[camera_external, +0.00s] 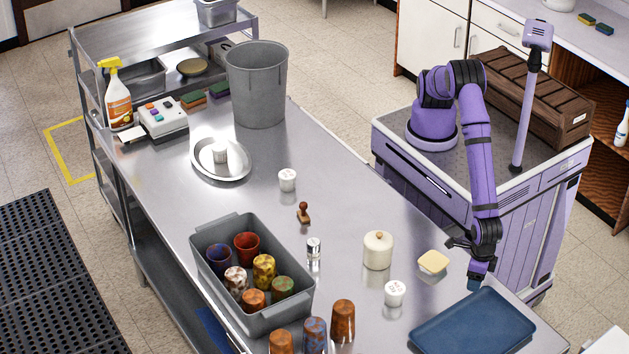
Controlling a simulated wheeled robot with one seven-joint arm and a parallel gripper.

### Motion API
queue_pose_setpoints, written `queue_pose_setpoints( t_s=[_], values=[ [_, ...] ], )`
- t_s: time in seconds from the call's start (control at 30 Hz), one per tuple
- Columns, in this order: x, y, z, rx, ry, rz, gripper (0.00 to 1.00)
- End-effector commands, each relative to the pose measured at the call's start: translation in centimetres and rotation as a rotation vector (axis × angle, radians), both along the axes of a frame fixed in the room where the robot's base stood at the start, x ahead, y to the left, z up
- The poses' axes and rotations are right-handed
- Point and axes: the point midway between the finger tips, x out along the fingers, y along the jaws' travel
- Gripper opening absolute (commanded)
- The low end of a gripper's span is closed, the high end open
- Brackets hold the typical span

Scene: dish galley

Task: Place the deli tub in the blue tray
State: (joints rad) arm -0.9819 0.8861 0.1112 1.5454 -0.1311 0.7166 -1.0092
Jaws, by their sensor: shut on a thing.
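I cannot tell whether the tub touches the table. The blue tray (474,327) lies flat and empty at the table's near right end.
A cream lidded jar (378,251) and a white cup (394,293) stand left of the tub. A grey bin (213,229) holds several colored cups. More patterned cups (343,321) stand near the front edge. A shaker (314,250) and stamp (304,214) stand mid-table.

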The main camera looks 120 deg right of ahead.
Motion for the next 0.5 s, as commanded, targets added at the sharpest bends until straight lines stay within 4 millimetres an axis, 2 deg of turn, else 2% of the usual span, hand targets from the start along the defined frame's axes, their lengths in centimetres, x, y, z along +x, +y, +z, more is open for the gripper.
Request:
queue_pose_setpoints(
  t_s=[0.1, 0.3, 0.5],
  values=[
    [2.1, 1.9, -0.3, 0.001, -0.001, -0.002, 0.36],
    [4.9, 4.6, -0.7, 0.001, -0.001, 0.000, 0.36],
    [6.6, 6.1, -0.8, 0.001, -0.001, -0.001, 0.36]
  ],
)
